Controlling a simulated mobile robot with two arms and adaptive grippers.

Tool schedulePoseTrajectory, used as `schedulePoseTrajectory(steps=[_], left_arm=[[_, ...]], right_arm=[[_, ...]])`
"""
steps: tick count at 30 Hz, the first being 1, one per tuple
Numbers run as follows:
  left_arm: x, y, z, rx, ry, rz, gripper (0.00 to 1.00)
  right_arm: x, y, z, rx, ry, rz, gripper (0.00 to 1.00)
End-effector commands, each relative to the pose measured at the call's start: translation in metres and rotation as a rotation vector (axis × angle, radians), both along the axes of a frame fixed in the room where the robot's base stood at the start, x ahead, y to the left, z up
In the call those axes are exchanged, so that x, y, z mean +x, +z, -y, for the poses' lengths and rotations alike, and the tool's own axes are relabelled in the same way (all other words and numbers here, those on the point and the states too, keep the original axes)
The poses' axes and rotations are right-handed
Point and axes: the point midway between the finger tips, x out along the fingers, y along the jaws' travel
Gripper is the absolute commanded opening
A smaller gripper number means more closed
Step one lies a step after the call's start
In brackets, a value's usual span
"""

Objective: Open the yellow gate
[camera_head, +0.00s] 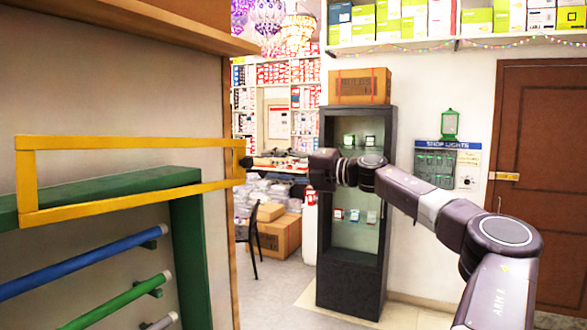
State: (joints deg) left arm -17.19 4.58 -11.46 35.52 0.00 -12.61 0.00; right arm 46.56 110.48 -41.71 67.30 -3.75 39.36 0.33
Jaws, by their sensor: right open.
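The yellow gate (120,142) is a long, thin rectangular frame that extends from the left wall area toward the middle of the camera_head view. Its near upright is at the far left and its narrow far end is near the picture's middle. My right gripper (252,162) reaches in from the right, level with the gate's far end. Its jaws are open, and the fingertips are at or just beside that end. The small size there hides whether they touch or straddle the bar. My left gripper is out of view.
A green frame (110,184) stands behind and below the gate, with blue and green rails (85,262) under it. A dark glass cabinet (352,225) with a cardboard box (359,86) on top stands beyond my right arm. Cartons (280,236) and a black chair are on the floor behind.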

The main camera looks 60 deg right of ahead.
Motion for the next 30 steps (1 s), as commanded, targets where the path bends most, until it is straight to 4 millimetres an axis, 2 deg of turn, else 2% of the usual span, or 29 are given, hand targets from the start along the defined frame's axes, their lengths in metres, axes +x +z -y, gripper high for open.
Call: schedulePoseTrajectory(steps=[1,6,12,30], left_arm=[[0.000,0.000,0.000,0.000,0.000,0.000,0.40],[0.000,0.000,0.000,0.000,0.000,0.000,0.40],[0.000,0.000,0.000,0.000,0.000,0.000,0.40],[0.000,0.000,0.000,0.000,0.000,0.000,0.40]], right_arm=[[-0.010,0.003,0.000,-0.004,0.000,0.002,0.40],[-0.033,0.002,0.001,-0.002,0.000,0.002,0.40],[-0.053,0.001,0.001,-0.003,0.001,0.001,0.40],[-0.057,0.000,0.001,-0.001,0.002,-0.001,0.40]])
